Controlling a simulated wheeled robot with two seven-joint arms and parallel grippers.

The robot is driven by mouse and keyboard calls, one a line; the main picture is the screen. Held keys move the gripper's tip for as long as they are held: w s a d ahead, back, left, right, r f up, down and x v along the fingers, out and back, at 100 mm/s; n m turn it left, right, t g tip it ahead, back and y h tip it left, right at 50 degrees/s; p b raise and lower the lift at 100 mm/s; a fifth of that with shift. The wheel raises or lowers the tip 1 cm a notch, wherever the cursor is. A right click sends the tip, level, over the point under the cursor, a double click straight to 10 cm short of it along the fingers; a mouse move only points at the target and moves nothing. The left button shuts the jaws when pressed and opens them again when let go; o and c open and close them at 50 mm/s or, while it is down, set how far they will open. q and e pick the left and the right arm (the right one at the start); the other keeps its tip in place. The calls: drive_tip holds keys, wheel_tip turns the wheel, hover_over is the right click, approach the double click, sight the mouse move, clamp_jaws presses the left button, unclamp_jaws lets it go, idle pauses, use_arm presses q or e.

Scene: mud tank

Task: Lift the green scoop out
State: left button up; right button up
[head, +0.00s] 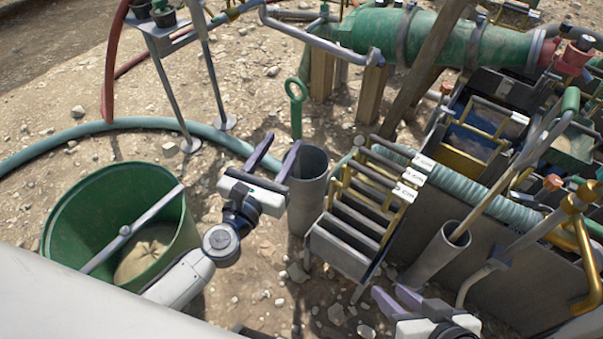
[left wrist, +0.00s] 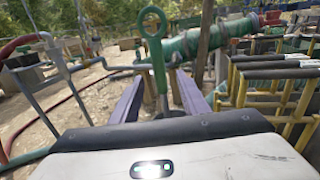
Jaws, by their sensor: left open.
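The green scoop (head: 297,105) stands upright with its ring-shaped handle end up. Its lower part is hidden in or behind the grey tube (head: 310,180). My left gripper (head: 284,142) is open, with its two purple fingers pointing toward the handle. In the left wrist view the scoop's green shaft (left wrist: 158,62) shows between the open fingers (left wrist: 158,82), its ring above them. I cannot tell whether the shaft is within their reach. My right gripper (head: 390,291) is at the bottom of the head view, fingers apart and empty.
A rack of grey plates with yellow frames (head: 352,228) stands just right of the tube. A second grey tube (head: 437,258) holds a wooden-handled tool. A green bucket (head: 120,195) is at left. A green cylinder (head: 440,40) lies behind. Stony ground lies between.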

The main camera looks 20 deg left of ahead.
sight(294, 121)
use_arm(q)
drive_tip(key=w, duration=1)
drive_tip(key=shift+d+r, duration=0.3)
drive_tip(key=shift+r, duration=0.05)
clamp_jaws()
